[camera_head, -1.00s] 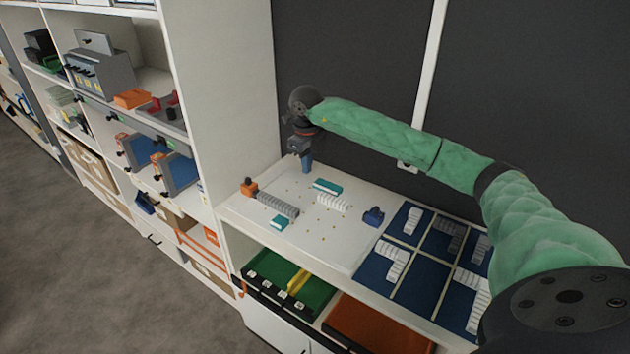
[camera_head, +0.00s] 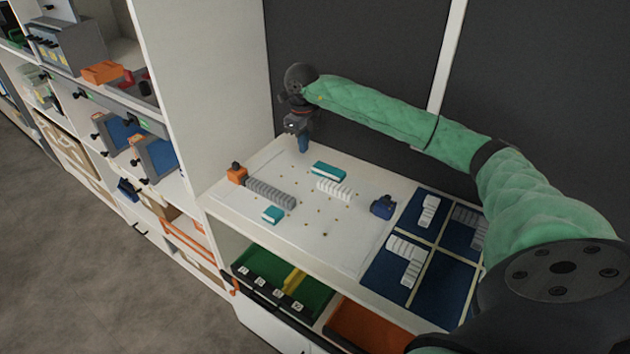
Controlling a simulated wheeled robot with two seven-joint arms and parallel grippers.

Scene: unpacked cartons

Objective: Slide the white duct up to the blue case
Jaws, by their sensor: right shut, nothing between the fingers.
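The white duct (camera_head: 335,189) is a short ribbed strip lying on the pale board (camera_head: 320,235), near its middle. The blue case (camera_head: 382,206) is a small dark blue block on the same board, to the right of the duct, with a clear gap between them. My right gripper (camera_head: 303,146) has blue fingers and hangs over the board's back edge, up and left of the white duct. It is shut and empty, apart from both objects. My left gripper does not show.
A teal block (camera_head: 328,171) lies just behind the white duct. A grey ribbed duct (camera_head: 271,193), an orange piece (camera_head: 236,174) and another teal block (camera_head: 272,215) lie left. A blue sectioned mat (camera_head: 450,275) with white pieces is right. A shelf wall (camera_head: 200,90) stands left.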

